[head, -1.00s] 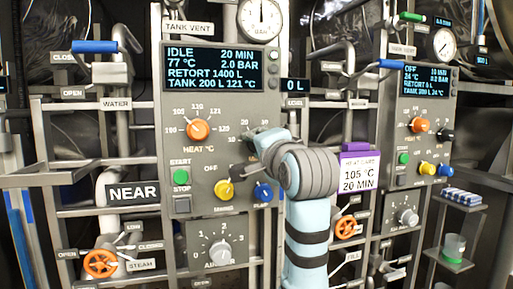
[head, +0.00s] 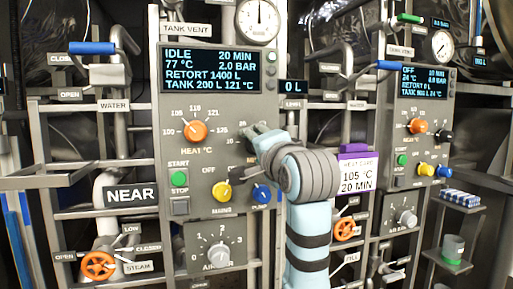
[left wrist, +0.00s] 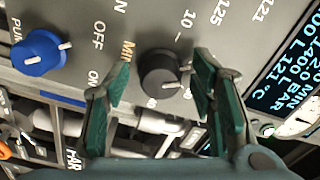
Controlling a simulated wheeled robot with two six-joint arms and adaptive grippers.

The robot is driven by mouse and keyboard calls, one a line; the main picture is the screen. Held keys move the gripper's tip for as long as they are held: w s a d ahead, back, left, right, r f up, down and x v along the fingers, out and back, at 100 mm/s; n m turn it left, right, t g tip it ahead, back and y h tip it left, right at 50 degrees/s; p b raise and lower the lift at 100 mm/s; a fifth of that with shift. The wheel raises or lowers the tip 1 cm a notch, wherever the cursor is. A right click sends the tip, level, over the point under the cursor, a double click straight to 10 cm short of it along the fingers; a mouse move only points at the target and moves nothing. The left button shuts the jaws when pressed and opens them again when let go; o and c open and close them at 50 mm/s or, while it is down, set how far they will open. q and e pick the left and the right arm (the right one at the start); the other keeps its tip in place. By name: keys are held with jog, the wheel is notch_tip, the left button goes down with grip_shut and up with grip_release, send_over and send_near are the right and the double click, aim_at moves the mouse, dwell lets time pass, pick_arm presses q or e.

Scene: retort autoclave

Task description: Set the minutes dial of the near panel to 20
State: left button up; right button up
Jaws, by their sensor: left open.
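The near panel (head: 170,120) fills the middle left of the head view, and its display (head: 210,70) reads IDLE, 20 MIN, 77 °C, 2.0 BAR. My left gripper (head: 258,138) is in front of the panel's right side and hides most of the minutes dial there. In the left wrist view the minutes dial (left wrist: 158,74) is a round black knob with a pale pointer line. My open left gripper (left wrist: 162,63) has one green finger on each side of the knob, with visible gaps. A "10" mark shows above the knob; other scale marks are partly hidden. My right gripper is not in view.
The orange heat dial (head: 194,131), yellow knob (head: 221,191) and blue pump knob (head: 261,194) sit close by on the near panel. The blue knob also shows in the left wrist view (left wrist: 42,52). A purple-topped card (head: 357,172) reads 105 °C, 20 MIN.

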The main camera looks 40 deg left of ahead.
pick_arm(q)
jog(key=v, duration=0.7)
